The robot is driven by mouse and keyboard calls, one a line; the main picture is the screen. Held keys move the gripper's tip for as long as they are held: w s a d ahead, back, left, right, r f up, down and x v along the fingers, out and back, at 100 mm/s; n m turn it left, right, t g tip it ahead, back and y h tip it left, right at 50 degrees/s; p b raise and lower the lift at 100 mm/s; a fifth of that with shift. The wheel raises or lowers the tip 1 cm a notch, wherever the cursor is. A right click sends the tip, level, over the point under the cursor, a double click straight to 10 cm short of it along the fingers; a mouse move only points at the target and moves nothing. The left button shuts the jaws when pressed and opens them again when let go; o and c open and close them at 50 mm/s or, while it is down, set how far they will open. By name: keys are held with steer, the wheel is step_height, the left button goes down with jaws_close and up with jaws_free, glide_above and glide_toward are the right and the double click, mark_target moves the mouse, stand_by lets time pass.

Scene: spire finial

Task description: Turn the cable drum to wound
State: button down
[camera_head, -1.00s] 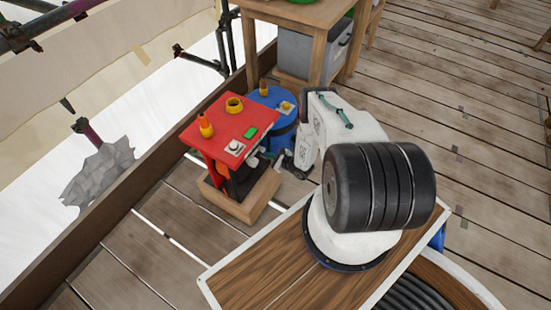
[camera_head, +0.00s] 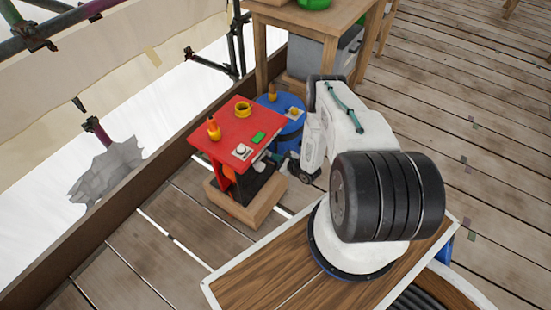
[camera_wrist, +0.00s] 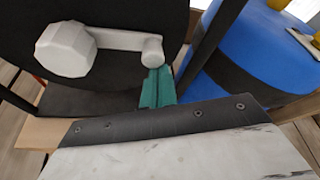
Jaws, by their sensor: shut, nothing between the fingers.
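A dark drum face (camera_wrist: 110,15) fills the upper left of the wrist view; I take it to be the cable drum. A pale grey crank (camera_wrist: 115,41) crosses it, with a faceted lump at its left end and a small round knob at its right. In the head view the dark drum (camera_head: 256,188) shows only partly under a red-topped stand (camera_head: 236,128). My gripper (camera_wrist: 156,86) has teal fingers, shut and empty, with the tips just below the round knob. I cannot tell whether they touch it. In the head view my arm partly hides this spot.
A blue drum (camera_head: 292,128) stands close behind the stand; its side is near my gripper's right in the wrist view. A wooden table (camera_head: 315,20) stands behind.

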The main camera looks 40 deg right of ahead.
steer(key=shift+w+a+r, duration=0.15)
steer(key=shift+w+r, duration=0.15)
steer(key=shift+r, duration=0.05)
step_height(320, 180, down, 4)
steer(key=d+f, duration=0.1)
steer(key=d, duration=0.1)
steer(key=v, duration=1)
steer(key=shift+r, duration=0.35)
